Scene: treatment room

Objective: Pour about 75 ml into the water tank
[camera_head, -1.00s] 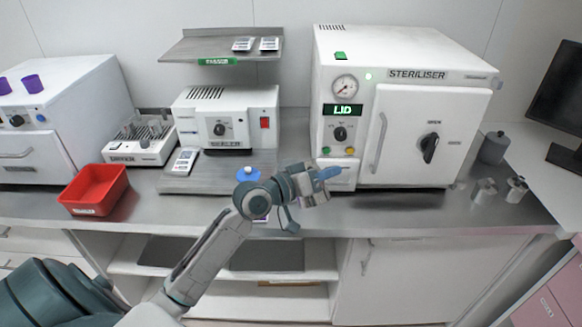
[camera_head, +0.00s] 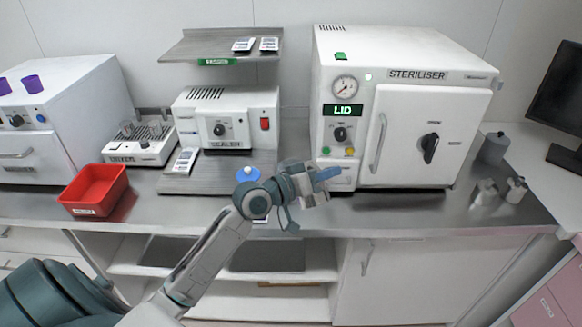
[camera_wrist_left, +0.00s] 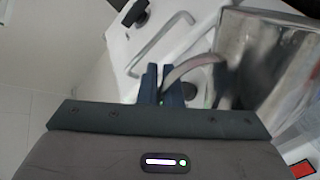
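The white steriliser (camera_head: 404,130) stands on the bench. Its display (camera_head: 343,111) reads LID. My left gripper (camera_head: 328,177) is in front of the lower left panel of the steriliser, its blue fingers pointing right. The water tank opening cannot be made out. A blue knob or cap (camera_head: 248,174) shows behind my left arm. My right gripper is not in view.
A sealer (camera_head: 226,118) stands left of the steriliser, below a metal shelf (camera_head: 220,46). A red tray (camera_head: 94,188) sits at the front left. Two small metal pots (camera_head: 485,191) and a grey container (camera_head: 494,147) stand at the right. The bench front right of my gripper is clear.

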